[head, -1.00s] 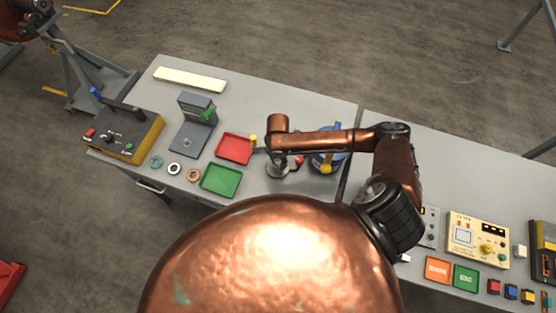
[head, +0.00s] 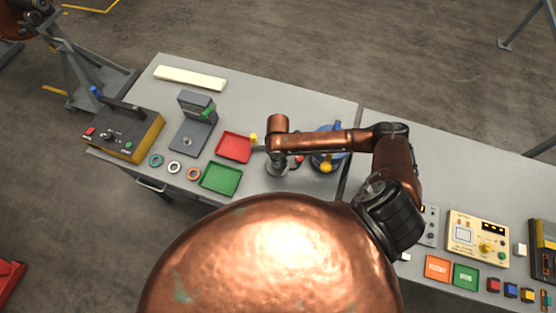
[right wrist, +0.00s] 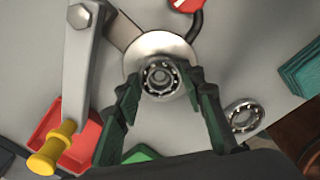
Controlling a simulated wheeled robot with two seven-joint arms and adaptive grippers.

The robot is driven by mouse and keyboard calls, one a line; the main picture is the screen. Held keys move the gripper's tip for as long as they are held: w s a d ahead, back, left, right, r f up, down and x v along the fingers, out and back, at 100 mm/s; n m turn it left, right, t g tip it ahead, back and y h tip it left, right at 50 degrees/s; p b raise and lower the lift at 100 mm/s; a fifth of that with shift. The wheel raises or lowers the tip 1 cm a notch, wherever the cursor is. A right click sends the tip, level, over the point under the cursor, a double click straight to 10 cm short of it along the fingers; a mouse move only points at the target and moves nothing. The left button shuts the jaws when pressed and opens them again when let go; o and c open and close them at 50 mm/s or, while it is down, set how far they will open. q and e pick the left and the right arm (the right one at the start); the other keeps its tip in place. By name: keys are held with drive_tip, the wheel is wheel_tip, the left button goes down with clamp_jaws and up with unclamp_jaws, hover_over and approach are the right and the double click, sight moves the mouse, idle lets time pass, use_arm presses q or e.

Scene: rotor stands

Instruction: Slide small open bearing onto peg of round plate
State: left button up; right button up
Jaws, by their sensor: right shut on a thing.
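The small open bearing (right wrist: 161,79), a metal ring with its balls showing, is between the fingertips of my right gripper (right wrist: 163,85) in the right wrist view. The gripper is shut on it. The bearing is over the round plate (right wrist: 140,50), a shiny disc, close to its middle. The peg is not clear; something round shows inside the bearing's hole, and I cannot tell whether the bearing is around it. In the head view my right arm hides most of the plate (head: 282,169) and the bearing. My left gripper is not in view.
Another bearing (right wrist: 243,116) lies right of the plate. A grey lever (right wrist: 80,75) with a yellow knob (right wrist: 50,150) stands close on the left. A red tray (head: 234,147), a green tray (head: 221,179) and several rings (head: 174,167) are left of my arm.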

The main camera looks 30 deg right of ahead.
drive_tip(key=shift+f, duration=0.35)
drive_tip(key=shift+f, duration=0.25)
drive_tip(key=shift+p, duration=0.35)
idle(0.7)
drive_tip(key=o, duration=1.2)
drive_tip(key=shift+c, duration=0.2)
drive_tip(key=o, duration=0.5)
drive_tip(key=shift+c, duration=0.2)
drive_tip(key=shift+r, duration=0.15)
